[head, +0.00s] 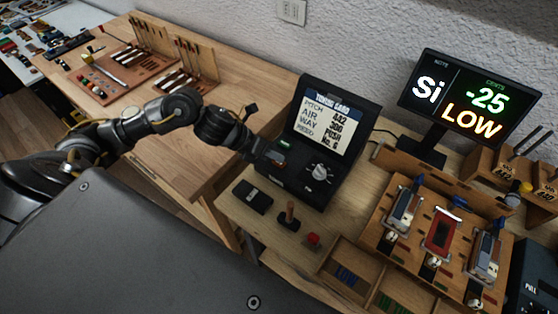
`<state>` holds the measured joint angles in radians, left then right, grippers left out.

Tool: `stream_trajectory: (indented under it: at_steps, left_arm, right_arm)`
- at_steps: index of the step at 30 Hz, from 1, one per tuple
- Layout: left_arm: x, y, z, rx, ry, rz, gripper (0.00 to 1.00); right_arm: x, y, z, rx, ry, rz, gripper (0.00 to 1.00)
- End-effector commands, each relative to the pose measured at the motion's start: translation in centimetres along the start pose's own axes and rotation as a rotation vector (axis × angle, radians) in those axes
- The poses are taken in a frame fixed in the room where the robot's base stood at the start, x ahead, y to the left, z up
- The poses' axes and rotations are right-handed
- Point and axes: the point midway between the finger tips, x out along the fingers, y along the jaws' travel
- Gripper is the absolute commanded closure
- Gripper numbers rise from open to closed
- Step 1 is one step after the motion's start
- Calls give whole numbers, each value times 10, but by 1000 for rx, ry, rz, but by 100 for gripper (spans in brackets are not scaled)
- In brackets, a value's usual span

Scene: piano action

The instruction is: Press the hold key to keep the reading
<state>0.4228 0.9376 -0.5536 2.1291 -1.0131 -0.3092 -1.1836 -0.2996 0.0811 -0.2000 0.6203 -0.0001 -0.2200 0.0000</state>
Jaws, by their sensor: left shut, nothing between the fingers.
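My left gripper (257,149) is shut and empty. Its tip is at the left side of the front panel of a black console (334,137), close to a small green-marked part (285,144); I cannot tell whether it touches. The console has a lit card screen (327,118) and a silver knob (320,172). No key label is legible to me, so I cannot tell which control is the hold key. A separate black display (470,98) at the right shows the reading "Si", "-25" and "LOW". My right gripper is not in view.
In front of the console lie a flat black box (252,197), a small upright lever (289,215) and a red button (313,240). A wooden rack (432,232) with several metal pieces stands at the right. Tool boards (112,76) lie at the back left. The wooden bench left of the console is mostly clear.

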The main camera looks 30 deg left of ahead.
Motion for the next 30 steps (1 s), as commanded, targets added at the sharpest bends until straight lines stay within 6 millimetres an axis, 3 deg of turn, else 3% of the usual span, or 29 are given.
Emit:
stream_trajectory:
  at_steps: [13,30]
  left_arm:
    - [-6,-4,4,1,-1,0,100]
    - [-44,-32,32,1,-1,0,100]
  right_arm:
    - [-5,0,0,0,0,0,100]
    - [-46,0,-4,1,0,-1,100]
